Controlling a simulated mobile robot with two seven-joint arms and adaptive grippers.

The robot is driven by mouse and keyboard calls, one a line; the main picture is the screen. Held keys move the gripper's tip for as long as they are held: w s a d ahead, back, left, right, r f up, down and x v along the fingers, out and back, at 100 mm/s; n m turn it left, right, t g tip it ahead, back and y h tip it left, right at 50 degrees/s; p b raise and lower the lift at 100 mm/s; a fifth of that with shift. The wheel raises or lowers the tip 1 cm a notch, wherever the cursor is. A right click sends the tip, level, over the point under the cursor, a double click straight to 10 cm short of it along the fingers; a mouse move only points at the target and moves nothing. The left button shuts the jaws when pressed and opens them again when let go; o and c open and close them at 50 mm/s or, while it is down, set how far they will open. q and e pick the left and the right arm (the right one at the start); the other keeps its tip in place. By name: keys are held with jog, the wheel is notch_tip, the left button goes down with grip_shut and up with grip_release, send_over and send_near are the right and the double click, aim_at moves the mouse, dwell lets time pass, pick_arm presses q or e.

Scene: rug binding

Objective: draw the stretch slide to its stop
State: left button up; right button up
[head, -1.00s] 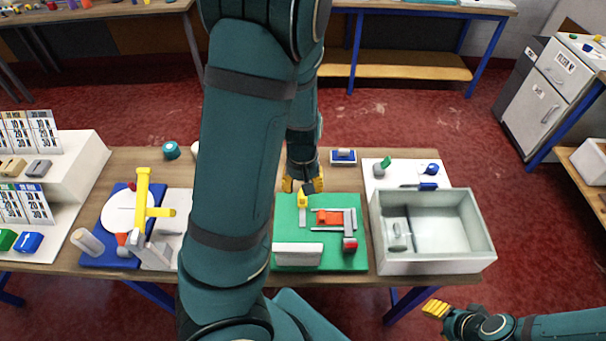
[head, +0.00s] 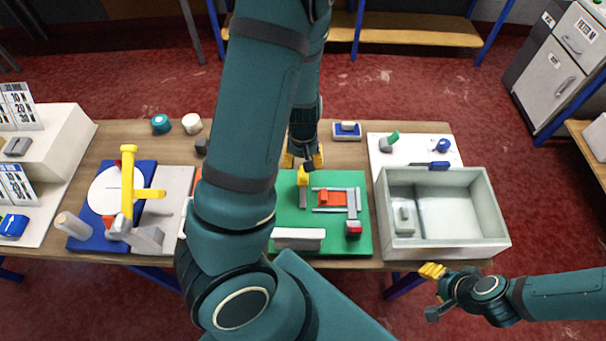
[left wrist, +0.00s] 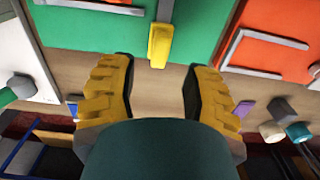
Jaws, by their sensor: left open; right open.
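The green board (head: 335,238) lies on the table. Near its far left corner is a yellow handle (head: 303,176) on a grey bar (head: 303,196), which looks like the stretch slide. My left gripper (head: 303,160) is at the board's far edge, just beyond the handle. In the left wrist view, the left gripper (left wrist: 158,78) is open and empty. The yellow handle (left wrist: 160,45) shows there between and slightly beyond the fingertips, apart from both. My right gripper (head: 437,290) is open and empty, off the table's front right edge. My left arm hides part of the board's left side.
On the board are an orange piece (head: 333,198) between grey rails, a red-ended grey part (head: 353,228) and a pale block (head: 298,239). A grey bin (head: 500,213) stands to the right. A blue board with a yellow crank (head: 128,180) is at left.

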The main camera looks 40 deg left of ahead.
aim_at(303, 172)
pick_arm(q)
notch_tip(303, 172, down, 5)
jog(key=shift+f+b, duration=0.2)
jog(key=shift+b, duration=0.5)
grip_shut()
